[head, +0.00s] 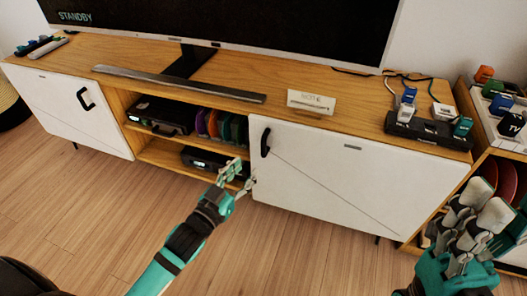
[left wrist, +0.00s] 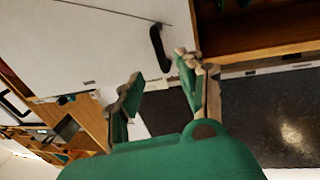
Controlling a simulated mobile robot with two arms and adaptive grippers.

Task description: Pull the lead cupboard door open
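The low wooden cabinet has a white door with a black handle at each end. The right white door (head: 350,170) looks shut. Its black handle (head: 265,142) is near its left edge and also shows in the left wrist view (left wrist: 160,45). My left gripper (head: 243,174) is open and empty, just below and left of that handle. In the left wrist view the handle lies beyond the fingertips (left wrist: 159,69), apart from them. The left white door (head: 70,110) also looks shut. My right gripper (head: 468,228) is at the lower right; its fingers overlap, hiding whether it is open.
Open shelves between the doors hold black boxes (head: 160,114) and coloured upright items (head: 215,125). A screen (head: 240,20), a long bar (head: 180,83), a card (head: 311,102) and a black tray (head: 425,130) stand on top. A second wooden unit (head: 468,100) stands at right. The floor in front is clear.

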